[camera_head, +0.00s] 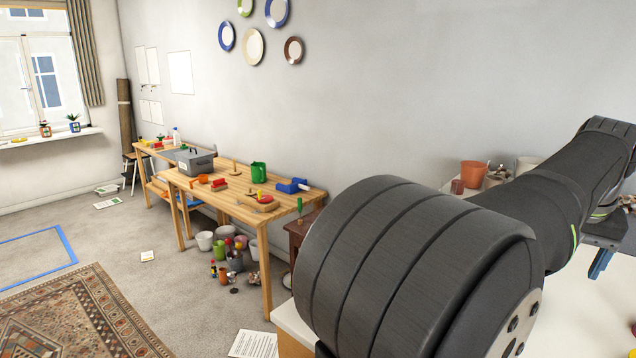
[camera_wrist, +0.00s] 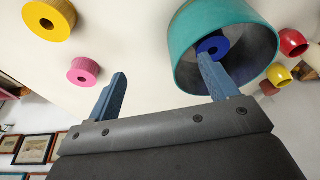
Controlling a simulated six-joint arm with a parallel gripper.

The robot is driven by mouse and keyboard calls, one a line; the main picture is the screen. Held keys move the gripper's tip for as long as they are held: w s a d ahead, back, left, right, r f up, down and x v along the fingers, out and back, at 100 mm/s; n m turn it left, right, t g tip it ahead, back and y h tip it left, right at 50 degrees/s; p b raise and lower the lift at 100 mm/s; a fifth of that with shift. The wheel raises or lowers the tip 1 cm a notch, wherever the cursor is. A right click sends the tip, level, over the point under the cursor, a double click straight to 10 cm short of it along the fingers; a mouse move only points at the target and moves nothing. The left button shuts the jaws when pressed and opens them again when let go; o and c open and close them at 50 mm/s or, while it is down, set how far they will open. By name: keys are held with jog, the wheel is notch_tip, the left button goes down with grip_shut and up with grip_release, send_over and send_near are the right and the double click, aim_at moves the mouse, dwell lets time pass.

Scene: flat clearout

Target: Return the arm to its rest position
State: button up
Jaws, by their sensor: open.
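My gripper (camera_wrist: 161,65) shows in the wrist view with its two blue fingers spread apart and nothing between them. Pale surface shows past the gap. The right fingertip overlaps the opening of a teal round container (camera_wrist: 184,62); I cannot tell whether it touches it. A blue ring-shaped piece (camera_wrist: 212,44) shows inside that container, partly behind the finger. A pink ring (camera_wrist: 83,71) and a yellow ring (camera_wrist: 49,20) lie to the left.
In the wrist view, red pieces (camera_wrist: 292,42) and a yellow piece (camera_wrist: 279,75) are at the right. In the head view, a wooden workbench (camera_head: 236,208) with tools stands along the wall. An orange pot (camera_head: 473,174) is behind my arm. The carpeted floor at left is mostly open.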

jog(key=s+a+f+m, duration=0.1)
jog(key=s+a+m, duration=0.2)
jog(key=s, duration=0.9)
jog(key=s+a+f+m+g+h, duration=0.1)
jog(key=s+a, duration=0.4)
jog(key=s, duration=0.8)
jog(key=shift+s+f+m, duration=0.3)
jog(key=shift+f+m, duration=0.15)
jog(key=shift+m, duration=0.55)
jog(key=shift+o, duration=0.2)
jog(key=o, duration=0.4)
